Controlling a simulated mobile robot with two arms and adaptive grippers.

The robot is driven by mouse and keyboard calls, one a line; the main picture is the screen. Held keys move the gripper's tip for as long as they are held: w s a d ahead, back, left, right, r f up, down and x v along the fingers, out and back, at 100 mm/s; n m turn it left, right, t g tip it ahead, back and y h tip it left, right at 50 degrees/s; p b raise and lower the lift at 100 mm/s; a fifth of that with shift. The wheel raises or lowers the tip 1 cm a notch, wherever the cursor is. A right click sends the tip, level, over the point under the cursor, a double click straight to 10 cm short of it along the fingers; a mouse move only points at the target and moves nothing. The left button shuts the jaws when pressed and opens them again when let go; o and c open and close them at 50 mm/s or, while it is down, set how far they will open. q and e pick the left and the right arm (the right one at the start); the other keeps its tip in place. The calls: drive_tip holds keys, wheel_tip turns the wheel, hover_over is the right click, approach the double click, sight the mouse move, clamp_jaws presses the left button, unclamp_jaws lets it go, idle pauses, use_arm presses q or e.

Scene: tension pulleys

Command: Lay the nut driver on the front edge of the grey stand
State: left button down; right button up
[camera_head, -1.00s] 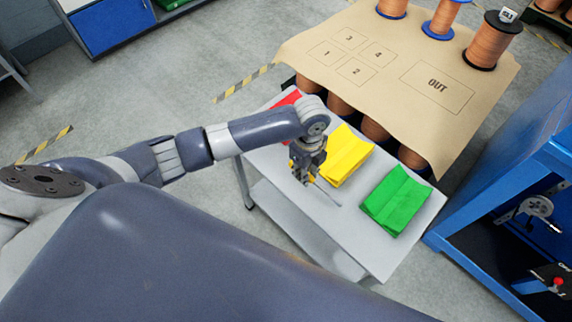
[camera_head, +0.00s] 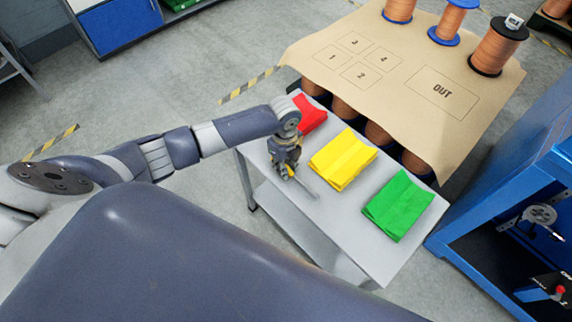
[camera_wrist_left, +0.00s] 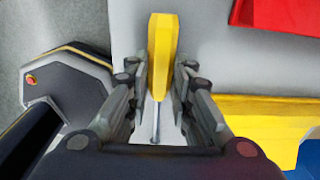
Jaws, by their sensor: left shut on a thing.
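My left gripper (camera_head: 288,172) is over the front part of the grey stand (camera_head: 385,268), left of the yellow bin. In the left wrist view my left gripper (camera_wrist_left: 160,95) is shut on the nut driver (camera_wrist_left: 163,45). The driver has a yellow handle and a thin metal shaft between the fingers. In the head view the shaft of the nut driver (camera_head: 306,188) shows faintly beside the fingertips, low over the stand top. I cannot tell whether it touches the stand. My right gripper is not in view.
A brown board (camera_head: 400,70) with marked fields and copper spools lies behind. A blue cabinet (camera_head: 490,210) is at the right.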

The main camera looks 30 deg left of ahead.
use_arm(q)
drive_tip(key=shift+f, duration=0.15)
drive_tip(key=c, duration=1.4)
unclamp_jaws()
wheel_tip(320, 180, up, 12)
drive_tip(key=shift+a+r+p, duration=0.15)
drive_tip(key=shift+p, duration=0.2)
drive_tip(key=shift+s, duration=0.1)
